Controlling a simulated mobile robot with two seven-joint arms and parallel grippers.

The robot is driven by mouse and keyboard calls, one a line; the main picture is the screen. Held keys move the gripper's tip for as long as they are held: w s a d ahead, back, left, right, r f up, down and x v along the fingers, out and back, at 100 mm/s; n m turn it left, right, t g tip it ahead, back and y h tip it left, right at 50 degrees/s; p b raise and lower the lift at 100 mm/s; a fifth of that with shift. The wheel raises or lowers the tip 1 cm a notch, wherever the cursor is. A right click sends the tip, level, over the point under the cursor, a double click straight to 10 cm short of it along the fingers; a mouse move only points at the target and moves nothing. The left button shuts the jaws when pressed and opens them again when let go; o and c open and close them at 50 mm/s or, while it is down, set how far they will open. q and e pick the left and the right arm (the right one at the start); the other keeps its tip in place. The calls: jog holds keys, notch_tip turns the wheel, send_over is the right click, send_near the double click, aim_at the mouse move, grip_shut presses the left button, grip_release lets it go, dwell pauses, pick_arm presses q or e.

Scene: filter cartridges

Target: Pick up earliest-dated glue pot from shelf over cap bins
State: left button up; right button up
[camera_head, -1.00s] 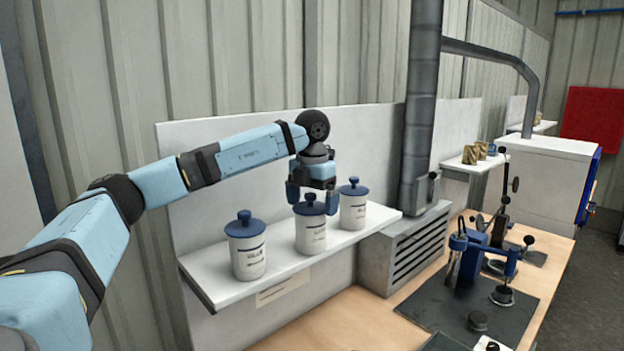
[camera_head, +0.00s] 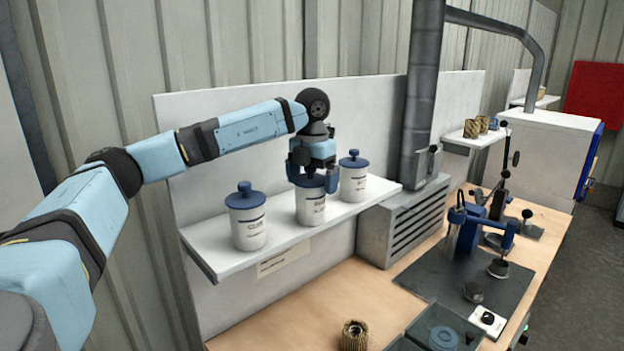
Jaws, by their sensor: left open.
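Three white glue pots with blue lids and printed labels stand upright in a row on the white shelf (camera_head: 205,238). They are the left pot (camera_head: 248,228), the middle pot (camera_head: 310,208) and the right pot (camera_head: 353,180). The dates on their labels are too small to read. My left gripper (camera_head: 314,186) points down over the middle pot, open, with its fingers on either side of the lid. The gripper hides the lid's knob. I cannot tell whether the fingers touch the lid. My right gripper is not in view.
A grey duct and vented box (camera_head: 405,225) stand right of the shelf. Below, the wooden bench (camera_head: 290,320) holds a pleated cartridge (camera_head: 354,336), a bin (camera_head: 440,328) and a blue press fixture (camera_head: 480,225) on a dark mat. Bench below the shelf is mostly clear.

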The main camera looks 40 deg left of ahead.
pick_arm(q)
notch_tip(320, 180, up, 12)
jog(key=shift+r, duration=0.9)
